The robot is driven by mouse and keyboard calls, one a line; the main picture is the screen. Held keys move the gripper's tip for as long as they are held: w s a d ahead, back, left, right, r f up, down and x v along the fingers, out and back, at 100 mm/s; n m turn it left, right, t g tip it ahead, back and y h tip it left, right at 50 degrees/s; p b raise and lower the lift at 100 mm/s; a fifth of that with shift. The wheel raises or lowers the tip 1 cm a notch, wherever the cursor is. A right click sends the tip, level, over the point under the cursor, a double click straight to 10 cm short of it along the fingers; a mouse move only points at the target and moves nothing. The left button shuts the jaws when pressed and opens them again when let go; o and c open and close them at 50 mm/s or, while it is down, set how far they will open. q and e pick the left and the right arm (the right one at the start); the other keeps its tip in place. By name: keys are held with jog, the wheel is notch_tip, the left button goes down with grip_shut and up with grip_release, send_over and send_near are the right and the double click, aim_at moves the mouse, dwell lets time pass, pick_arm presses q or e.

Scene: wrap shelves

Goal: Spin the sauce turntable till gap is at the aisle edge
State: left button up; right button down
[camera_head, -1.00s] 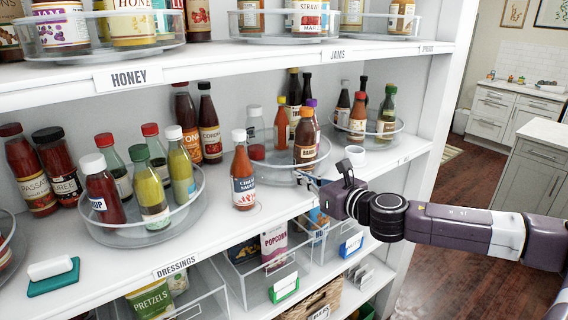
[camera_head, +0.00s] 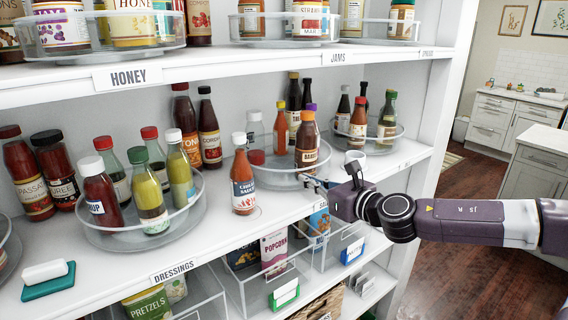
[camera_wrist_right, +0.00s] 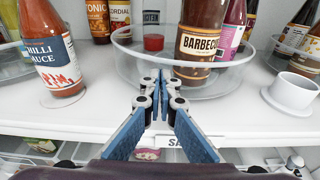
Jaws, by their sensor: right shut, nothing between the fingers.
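The sauce turntable (camera_head: 273,181) is a clear, low-rimmed round tray on the middle shelf. It also shows in the right wrist view (camera_wrist_right: 132,52). The barbecue bottle (camera_head: 307,148) stands at its front right, with a purple-capped bottle partly hidden behind it. An orange bottle (camera_head: 281,132) and a clear jar with red contents (camera_head: 255,142) stand farther back and left. Its front-left part is bare. The chilli sauce bottle (camera_head: 243,182) stands on the shelf, left of the turntable. My right gripper (camera_wrist_right: 160,80) is shut and empty, its tips at the front rim below the barbecue bottle; contact is unclear.
A white cup (camera_head: 355,159) stands close behind and right of my right gripper. Another turntable (camera_head: 397,132) with bottles is at the right, and the dressings turntable (camera_head: 130,236) at the left. The shelf above limits height. The aisle in front is open.

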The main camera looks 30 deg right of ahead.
aim_at(318, 172)
jog(key=shift+d, duration=0.5)
jog(key=shift+d+b, duration=0.45)
jog(key=shift+d, duration=0.05)
jog(key=shift+d+b, duration=0.3)
jog(key=shift+d, duration=0.35)
jog(key=shift+d+f+b, duration=0.1)
jog(key=shift+d+b, duration=0.55)
jog(key=shift+b, duration=0.3)
jog(key=shift+d+b, duration=0.5)
